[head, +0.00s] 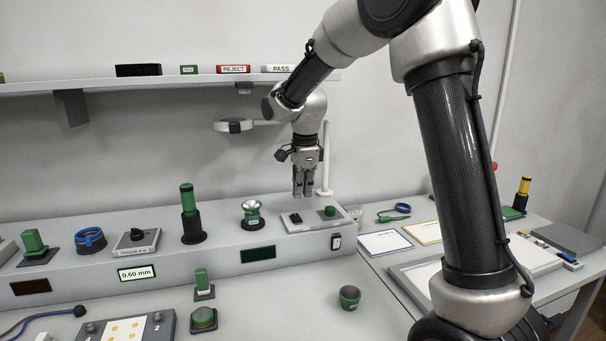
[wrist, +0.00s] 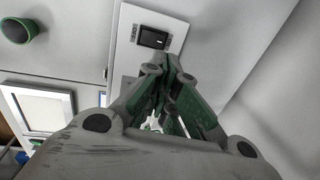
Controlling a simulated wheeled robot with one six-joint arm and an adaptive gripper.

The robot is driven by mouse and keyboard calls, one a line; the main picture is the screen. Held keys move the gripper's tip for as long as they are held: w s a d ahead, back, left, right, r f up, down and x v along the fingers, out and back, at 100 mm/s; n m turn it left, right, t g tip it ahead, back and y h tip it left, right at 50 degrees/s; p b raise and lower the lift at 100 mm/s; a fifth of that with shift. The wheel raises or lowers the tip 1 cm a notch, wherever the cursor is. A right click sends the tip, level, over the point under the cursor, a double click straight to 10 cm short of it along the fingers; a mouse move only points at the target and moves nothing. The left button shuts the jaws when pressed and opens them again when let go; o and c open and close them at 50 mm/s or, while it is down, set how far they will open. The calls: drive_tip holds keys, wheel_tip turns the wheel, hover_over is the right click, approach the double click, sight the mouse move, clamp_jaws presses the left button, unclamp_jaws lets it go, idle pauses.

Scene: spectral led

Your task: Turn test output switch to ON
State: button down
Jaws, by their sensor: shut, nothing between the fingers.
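A black rocker switch (head: 295,218) sits on a pale plate (head: 312,226) at the right end of the raised console. My gripper (head: 303,195) hangs fingers down above the plate, shut and empty. In the wrist view its green-padded fingers (wrist: 168,62) meet just beside the rocker, apparently above it. The fingers hide part of the plate. I cannot tell which way the rocker is tipped.
A green-topped post (head: 189,210) and a green round fixture (head: 251,213) stand on the console to the left. A white post (head: 327,165) rises behind.

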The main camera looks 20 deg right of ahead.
sight(296, 217)
drive_tip(key=shift+w+f, duration=0.2)
drive_tip(key=shift+f, duration=1.1)
drive_tip(key=shift+w+f, duration=0.2)
drive_tip(key=shift+f, duration=1.1)
